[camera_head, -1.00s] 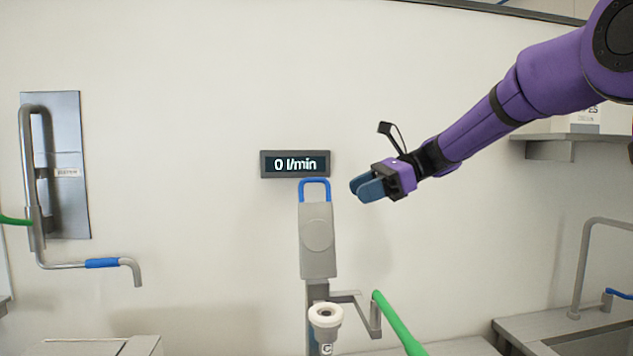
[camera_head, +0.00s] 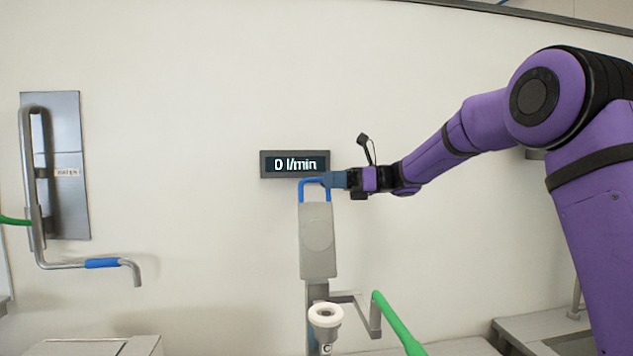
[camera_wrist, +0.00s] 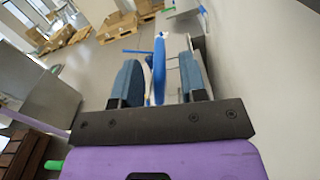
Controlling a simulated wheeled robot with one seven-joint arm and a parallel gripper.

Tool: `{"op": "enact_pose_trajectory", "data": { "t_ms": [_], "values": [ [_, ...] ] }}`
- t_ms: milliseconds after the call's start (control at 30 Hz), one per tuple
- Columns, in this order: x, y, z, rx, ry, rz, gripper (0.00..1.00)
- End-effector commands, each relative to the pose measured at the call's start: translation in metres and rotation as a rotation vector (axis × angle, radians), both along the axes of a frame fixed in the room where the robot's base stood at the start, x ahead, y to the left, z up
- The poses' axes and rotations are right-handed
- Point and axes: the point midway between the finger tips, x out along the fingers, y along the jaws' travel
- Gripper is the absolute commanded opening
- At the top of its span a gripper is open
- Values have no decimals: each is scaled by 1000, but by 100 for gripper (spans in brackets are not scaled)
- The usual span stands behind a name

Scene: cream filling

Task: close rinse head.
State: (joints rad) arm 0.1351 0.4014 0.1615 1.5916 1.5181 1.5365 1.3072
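The rinse head (camera_head: 317,240) is a grey upright body on the wall with a blue loop handle (camera_head: 313,182) standing up at its top. A white round nozzle (camera_head: 325,315) is below it. My gripper (camera_head: 334,180) is at the right side of the handle, pointing left. In the wrist view my gripper (camera_wrist: 159,78) is open, with a blue finger on each side of the blue handle (camera_wrist: 159,72). The handle shows between the fingers with a gap on both sides. The far part of the handle is partly hidden by a finger in the head view.
A display (camera_head: 295,164) reading 0 l/min hangs just above the handle. A green hose (camera_head: 398,325) is at the lower right. A bent metal pipe with a blue grip (camera_head: 102,263) is on the left.

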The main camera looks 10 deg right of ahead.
Motion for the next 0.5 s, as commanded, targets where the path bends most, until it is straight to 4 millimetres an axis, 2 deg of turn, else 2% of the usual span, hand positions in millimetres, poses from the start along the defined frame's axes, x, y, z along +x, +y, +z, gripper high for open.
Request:
{"op": "enact_pose_trajectory", "data": {
  "t_ms": [100,200,500],
  "values": [
    [-1,18,0,0,0,2,39],
    [0,27,0,-1,0,0,39],
    [0,35,0,-1,-1,0,39]
  ]
}}
